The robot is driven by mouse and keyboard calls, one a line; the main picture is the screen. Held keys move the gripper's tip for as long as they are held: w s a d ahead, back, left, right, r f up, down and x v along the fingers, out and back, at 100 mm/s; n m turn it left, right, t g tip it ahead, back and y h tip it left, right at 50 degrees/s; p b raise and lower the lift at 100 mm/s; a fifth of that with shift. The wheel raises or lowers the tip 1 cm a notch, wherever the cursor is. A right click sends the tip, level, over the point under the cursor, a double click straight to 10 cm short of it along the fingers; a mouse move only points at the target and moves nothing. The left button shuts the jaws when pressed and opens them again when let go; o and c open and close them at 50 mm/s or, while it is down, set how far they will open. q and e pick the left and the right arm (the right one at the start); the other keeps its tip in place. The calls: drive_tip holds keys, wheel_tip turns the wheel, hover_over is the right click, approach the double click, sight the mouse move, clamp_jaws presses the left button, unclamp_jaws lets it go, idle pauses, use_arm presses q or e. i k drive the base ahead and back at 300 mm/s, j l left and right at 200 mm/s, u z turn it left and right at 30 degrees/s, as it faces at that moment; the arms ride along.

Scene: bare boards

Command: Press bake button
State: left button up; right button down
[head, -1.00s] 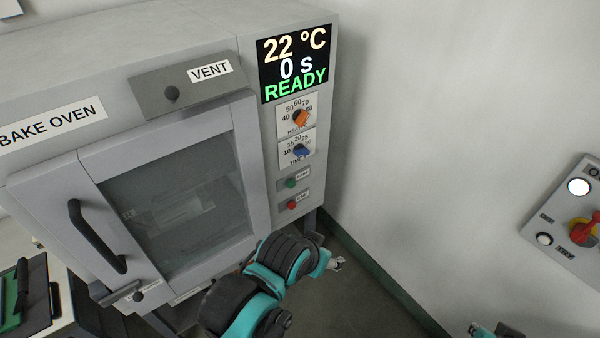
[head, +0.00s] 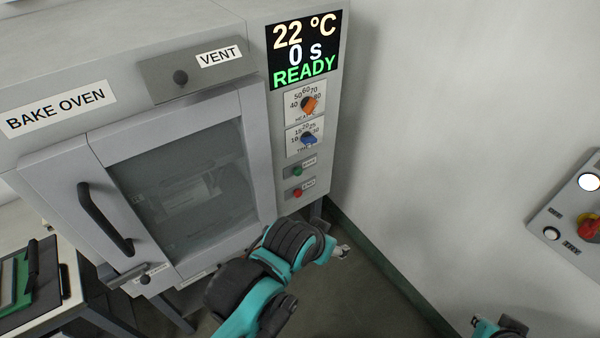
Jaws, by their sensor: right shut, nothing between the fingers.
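The bake oven (head: 150,60) fills the left of the head view. A green button (head: 297,171) and a red button (head: 297,193) sit low on its control strip; their small labels are too blurred to read surely. The display (head: 304,50) reads 22 °C, 0 s, READY. My left arm rises at bottom centre, in front of the oven's lower right corner. Its gripper (head: 342,252) shows only as a small tip past the arm, its jaws unclear. My right gripper (head: 482,324), partly cut off by the bottom edge, is shut and empty, below and well right of the buttons.
Above the buttons are an orange knob (head: 309,105) and a blue knob (head: 309,139). The oven door is closed, with a black handle (head: 104,220). A control panel with a red switch (head: 590,228) is on the right wall. The wall between is bare.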

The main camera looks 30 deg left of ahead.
sight(298, 171)
drive_tip(key=k+u, duration=0.15)
drive_tip(key=u, duration=0.9)
